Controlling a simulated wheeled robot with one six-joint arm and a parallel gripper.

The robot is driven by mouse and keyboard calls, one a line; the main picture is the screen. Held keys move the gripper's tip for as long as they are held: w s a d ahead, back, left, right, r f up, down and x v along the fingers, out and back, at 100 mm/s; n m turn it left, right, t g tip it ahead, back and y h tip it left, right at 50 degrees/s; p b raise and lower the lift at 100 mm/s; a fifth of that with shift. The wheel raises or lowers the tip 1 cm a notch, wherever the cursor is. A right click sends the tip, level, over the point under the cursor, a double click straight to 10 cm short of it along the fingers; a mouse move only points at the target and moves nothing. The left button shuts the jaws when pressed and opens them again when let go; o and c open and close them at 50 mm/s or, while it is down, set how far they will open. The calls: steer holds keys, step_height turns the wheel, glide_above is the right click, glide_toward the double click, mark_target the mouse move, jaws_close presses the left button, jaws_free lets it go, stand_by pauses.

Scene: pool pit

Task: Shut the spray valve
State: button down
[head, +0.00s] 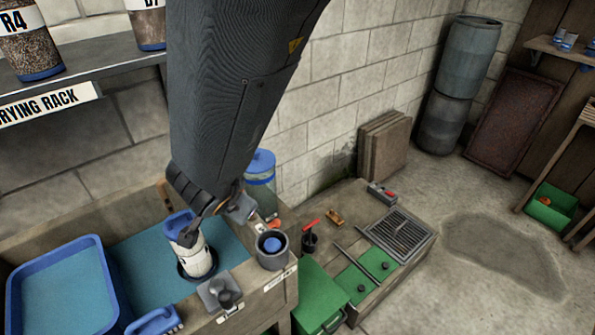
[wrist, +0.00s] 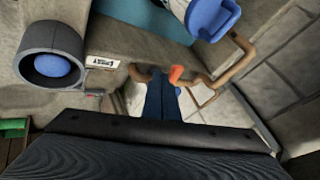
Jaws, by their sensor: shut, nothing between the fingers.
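An orange-red lever (wrist: 176,73), which looks like the spray valve's handle, sits by a brown pipe (wrist: 238,68) in the wrist view. In the head view a small orange part (head: 274,226) shows behind the grey cup. My gripper (wrist: 162,76) is shut and empty, its fingertips close to the lever in the wrist view; I cannot tell whether they touch it. In the head view my gripper (head: 251,215) is above the right end of the trough, partly hidden by my wrist. The valve body is mostly hidden.
A grey cup (head: 284,257) with a blue ball stands on the trough's edge, beside a white blue-topped container (head: 194,262). A blue tray (head: 88,249) is at left. A red-handled black post (head: 310,238) and floor grate (head: 399,236) lie right. Open floor is farther right.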

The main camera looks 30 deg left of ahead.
steer(key=shift+w+a+f+p, duration=0.2)
steer(key=shift+w+f+p, duration=0.1)
steer(key=shift+w, duration=0.2)
stand_by(0.3)
